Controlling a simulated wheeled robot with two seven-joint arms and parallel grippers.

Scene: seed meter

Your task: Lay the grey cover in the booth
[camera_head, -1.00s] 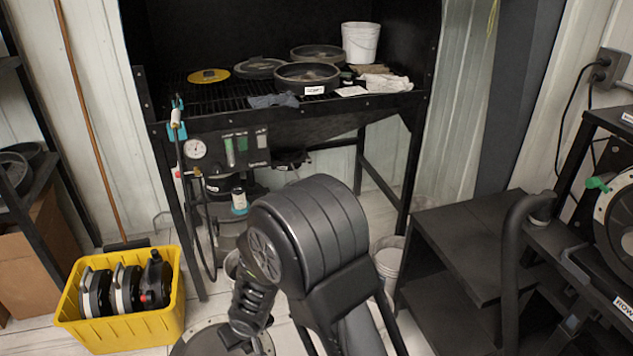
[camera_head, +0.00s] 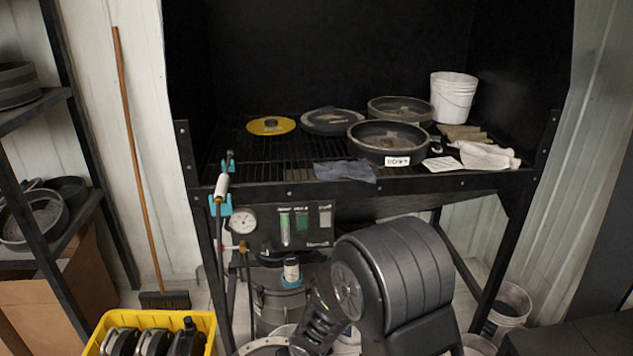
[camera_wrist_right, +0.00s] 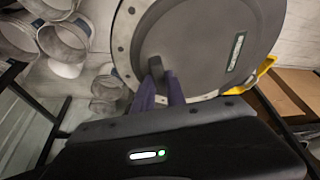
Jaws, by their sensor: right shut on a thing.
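In the right wrist view the grey cover (camera_wrist_right: 205,45) is a round dark plate with a lighter bolted rim, a label and a bar handle. My right gripper (camera_wrist_right: 162,88) is shut on this handle. In the head view only a bit of the cover's rim (camera_head: 258,346) shows at the bottom edge, beside my dark arm, which hides the rest. The black booth (camera_head: 420,187) stands ahead, open at the front, with a grid floor (camera_head: 235,157). The cover is below and in front of it, outside. My left gripper is in neither view.
The grid holds a yellow disc (camera_head: 259,127), several dark round parts (camera_head: 388,150), a white bucket (camera_head: 453,100), a blue-grey cloth (camera_head: 345,171) and white cloths (camera_head: 487,155). The grid's front left is bare. A gauge panel (camera_head: 290,228) hangs below. A yellow crate (camera_head: 203,322) stands left.

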